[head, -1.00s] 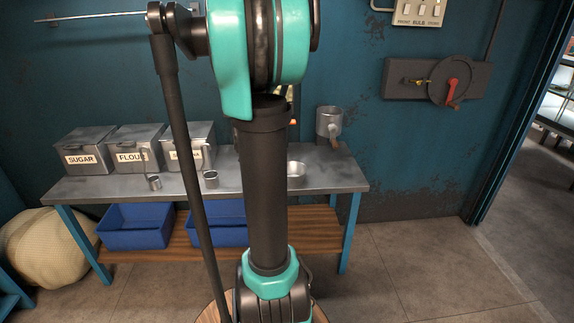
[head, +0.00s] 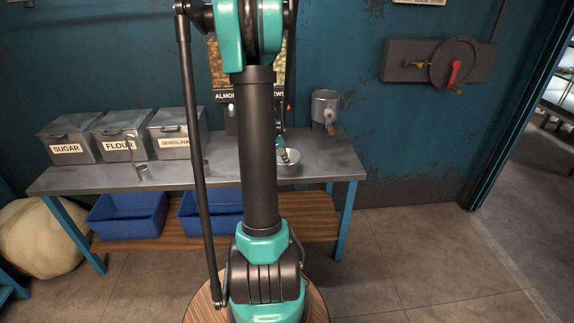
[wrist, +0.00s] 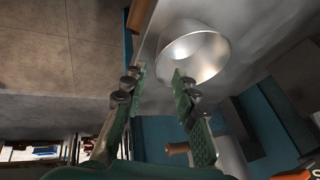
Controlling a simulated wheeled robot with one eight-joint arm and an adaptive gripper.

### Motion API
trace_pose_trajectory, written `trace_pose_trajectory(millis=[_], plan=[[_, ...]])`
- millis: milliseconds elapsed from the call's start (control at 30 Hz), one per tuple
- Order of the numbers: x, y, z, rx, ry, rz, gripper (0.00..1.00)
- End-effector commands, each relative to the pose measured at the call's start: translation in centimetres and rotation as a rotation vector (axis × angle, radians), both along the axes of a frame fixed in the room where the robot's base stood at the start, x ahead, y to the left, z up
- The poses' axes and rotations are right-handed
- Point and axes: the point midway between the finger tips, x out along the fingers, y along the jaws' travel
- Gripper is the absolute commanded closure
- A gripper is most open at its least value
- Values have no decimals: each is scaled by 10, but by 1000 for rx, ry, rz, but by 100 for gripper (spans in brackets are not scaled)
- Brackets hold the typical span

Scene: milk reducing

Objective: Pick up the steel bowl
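The steel bowl (head: 289,170) is round and shiny and sits near the right part of the metal table's front edge in the head view. In the wrist view the bowl (wrist: 196,50) lies just beyond my fingers, ahead and to the right. My gripper (wrist: 158,76) is open, with nothing between its two green-padded fingers. The right fingertip overlaps the bowl's near-left rim in the picture; I cannot tell if it touches. In the head view my gripper (head: 284,150) shows small at the bowl, partly hidden behind my arm.
The metal table (head: 325,160) also holds a grinder (head: 325,110) behind the bowl to the right, and bins marked sugar (head: 67,145), flour (head: 117,145) and semolina (head: 175,143) at the left. Blue crates (head: 127,222) sit below.

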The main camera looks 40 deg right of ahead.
Motion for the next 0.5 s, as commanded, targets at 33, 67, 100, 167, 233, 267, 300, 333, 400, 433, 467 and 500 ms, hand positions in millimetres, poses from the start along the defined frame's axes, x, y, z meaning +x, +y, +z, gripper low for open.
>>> trace_pose_trajectory(millis=[33,67,100,167,233,267,300,333,400,433,467,500], plan=[[1,-4,-6,0,0,-1,71],[1,-5,-9,1,0,-1,71],[1,-7,-13,1,0,-1,71],[2,-9,-17,1,0,-1,71],[2,-10,-20,1,0,-1,71],[2,-11,-21,1,0,-1,71],[2,-11,-22,1,0,-1,71],[2,-12,-23,1,0,-1,71],[3,-14,-28,1,0,-1,71],[3,-16,-31,1,0,-1,71],[3,-17,-34,1,0,-1,71],[3,-20,-39,1,0,-1,71]])
